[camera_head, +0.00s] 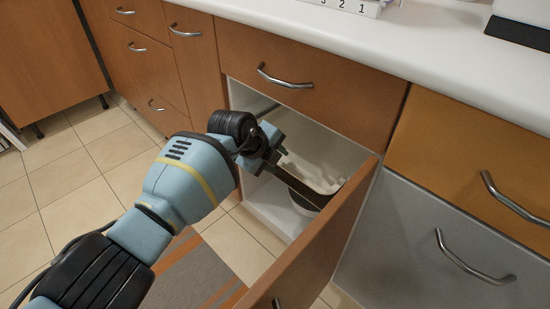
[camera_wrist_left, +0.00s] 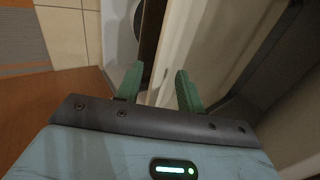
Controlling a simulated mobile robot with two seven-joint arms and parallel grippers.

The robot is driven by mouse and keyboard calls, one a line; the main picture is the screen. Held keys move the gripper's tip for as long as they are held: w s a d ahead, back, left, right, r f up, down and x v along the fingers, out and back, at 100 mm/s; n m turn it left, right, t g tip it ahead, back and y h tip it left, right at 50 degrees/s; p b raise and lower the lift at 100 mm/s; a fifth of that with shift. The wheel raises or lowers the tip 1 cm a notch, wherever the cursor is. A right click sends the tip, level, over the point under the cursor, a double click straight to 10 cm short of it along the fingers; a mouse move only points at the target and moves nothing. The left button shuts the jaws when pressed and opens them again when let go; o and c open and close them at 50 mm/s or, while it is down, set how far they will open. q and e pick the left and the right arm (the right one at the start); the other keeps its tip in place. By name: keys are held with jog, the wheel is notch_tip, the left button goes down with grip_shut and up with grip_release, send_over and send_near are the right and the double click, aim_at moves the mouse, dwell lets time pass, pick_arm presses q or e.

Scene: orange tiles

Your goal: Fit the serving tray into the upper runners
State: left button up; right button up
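My left gripper (camera_head: 273,160) reaches into an open cabinet below the counter. A tray-like piece (camera_head: 306,191) with a dark side, tan rim and rounded corner extends from the gripper to the right; I take it for the serving tray. In the left wrist view my two green fingertips (camera_wrist_left: 158,88) stand apart. A dark brown strip (camera_wrist_left: 151,36), likely the tray's side, runs toward the gap between them. I cannot tell whether the fingers touch it. The upper runners cannot be made out. My right gripper is not in view.
The open cabinet door (camera_head: 318,250) stands close on the right of the gripper. A closed drawer (camera_head: 320,88) and the white counter (camera_head: 400,45) are above. Tiled floor (camera_head: 100,185) is free at left.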

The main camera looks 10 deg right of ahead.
pick_arm(q)
jog(key=shift+f, duration=0.1)
